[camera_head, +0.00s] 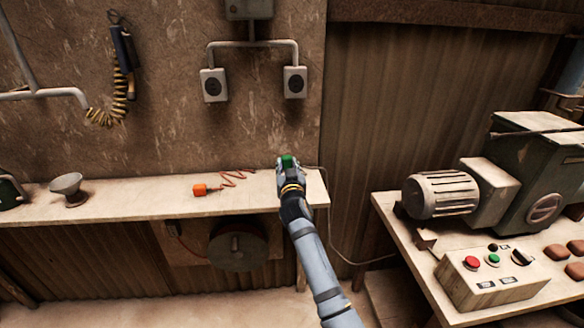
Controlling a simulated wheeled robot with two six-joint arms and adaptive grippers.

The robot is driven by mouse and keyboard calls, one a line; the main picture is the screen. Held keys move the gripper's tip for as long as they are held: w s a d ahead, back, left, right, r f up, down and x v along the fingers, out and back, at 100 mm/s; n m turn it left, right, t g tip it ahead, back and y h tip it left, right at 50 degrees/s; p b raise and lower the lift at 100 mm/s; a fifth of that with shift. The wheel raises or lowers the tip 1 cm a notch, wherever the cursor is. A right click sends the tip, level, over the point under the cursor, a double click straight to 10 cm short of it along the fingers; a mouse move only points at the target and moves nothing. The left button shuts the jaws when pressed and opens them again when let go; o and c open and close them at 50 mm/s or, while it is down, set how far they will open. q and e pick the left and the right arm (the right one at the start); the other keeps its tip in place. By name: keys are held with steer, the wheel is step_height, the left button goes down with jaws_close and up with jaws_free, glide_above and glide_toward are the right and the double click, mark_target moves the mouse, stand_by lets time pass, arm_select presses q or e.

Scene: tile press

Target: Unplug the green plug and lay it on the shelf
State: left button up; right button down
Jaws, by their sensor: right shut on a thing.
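The green plug (288,161) shows between the fingers of my right gripper (287,166). My right gripper is shut on it at the right end of the wooden shelf (130,203). Whether the plug touches the shelf top or is held just above it, I cannot tell. A thin cord runs from near the gripper, past the shelf's right end and down. Two wall sockets, a left one (213,85) and a right one (295,82), hang above the shelf with nothing plugged in. My left gripper is not in view.
An orange plug (200,190) with a coiled cord lies mid-shelf. A grey funnel-shaped cup (67,188) stands to the left. At the right, a bench carries a motor machine (442,194) and a button box (492,277). The shelf between cup and orange plug is clear.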

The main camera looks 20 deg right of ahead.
arm_select(q)
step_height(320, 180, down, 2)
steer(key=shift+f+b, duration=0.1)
steer(key=shift+b, duration=0.25)
arm_select(e)
steer(key=shift+w+a+f, duration=0.1)
steer(key=shift+a+f, duration=0.05)
steer(key=shift+f, duration=0.8)
step_height(320, 180, down, 4)
steer(key=b, duration=0.3)
steer(key=shift+f+b, duration=0.45)
steer(key=shift+b, duration=0.05)
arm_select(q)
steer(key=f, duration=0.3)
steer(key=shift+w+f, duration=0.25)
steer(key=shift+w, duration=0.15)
arm_select(e)
steer(key=c, duration=0.9)
jaws_free()
